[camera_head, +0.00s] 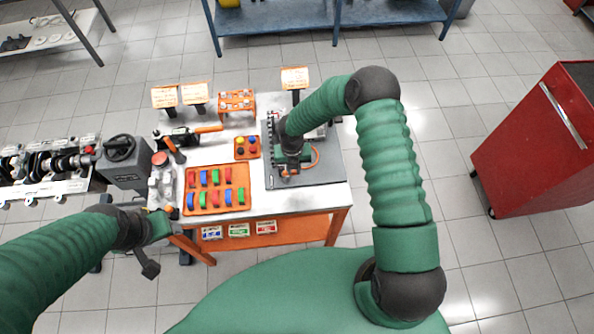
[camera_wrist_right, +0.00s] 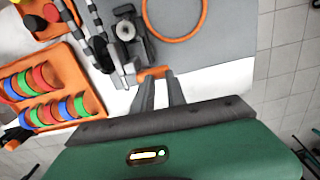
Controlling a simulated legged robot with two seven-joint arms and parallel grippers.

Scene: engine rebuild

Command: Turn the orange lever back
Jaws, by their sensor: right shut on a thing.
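The orange lever (camera_wrist_right: 153,73) shows as a short orange piece between the fingertips of my right gripper (camera_wrist_right: 158,80) in the wrist view. The fingers are shut on it at the front edge of a grey mat. The rest of the lever is hidden by the gripper and arm. My left gripper (camera_head: 163,216) is at the table's front left corner, away from the lever; its fingers are too small to read.
An orange tray (camera_head: 216,212) with several coloured rings stands left of the grey mat (camera_head: 325,175). An orange ring (camera_wrist_right: 174,38) lies on the mat. A red cabinet (camera_head: 535,145) stands right.

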